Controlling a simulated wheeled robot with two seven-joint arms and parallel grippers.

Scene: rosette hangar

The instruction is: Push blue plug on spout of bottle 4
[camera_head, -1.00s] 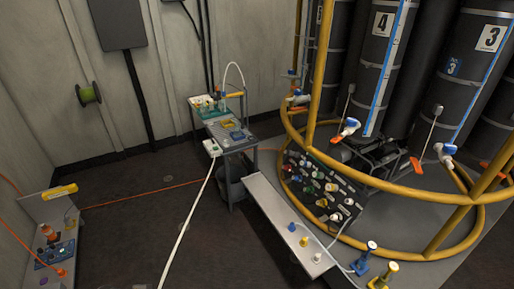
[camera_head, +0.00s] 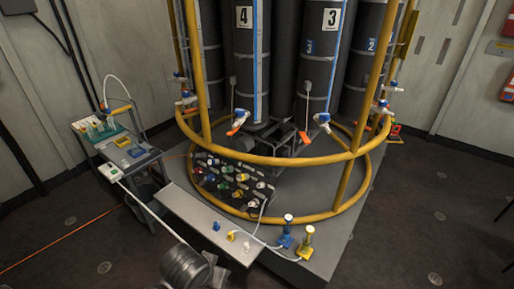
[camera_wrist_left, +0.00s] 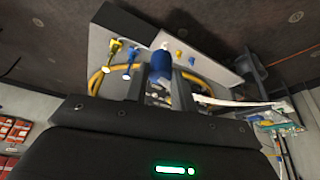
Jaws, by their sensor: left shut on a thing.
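Bottle 4 (camera_head: 244,70) is a tall dark cylinder with a "4" label, left of bottle 3, in the head view. Its spout (camera_head: 240,116) is low on its front, with blue and white parts and an orange piece just below. In the left wrist view my left gripper (camera_wrist_left: 160,85) is shut on a blue plug (camera_wrist_left: 161,66); the fingers hide part of it. That gripper is not seen in the head view. My right gripper shows in neither view.
A yellow ring rail (camera_head: 290,160) and uprights stand before the bottles. A grey bench (camera_head: 190,212) in front carries small blue, yellow and white pieces. Blue (camera_head: 286,232) and yellow (camera_head: 306,240) stands are at its right end. A cart (camera_head: 120,150) stands left. Floor right is clear.

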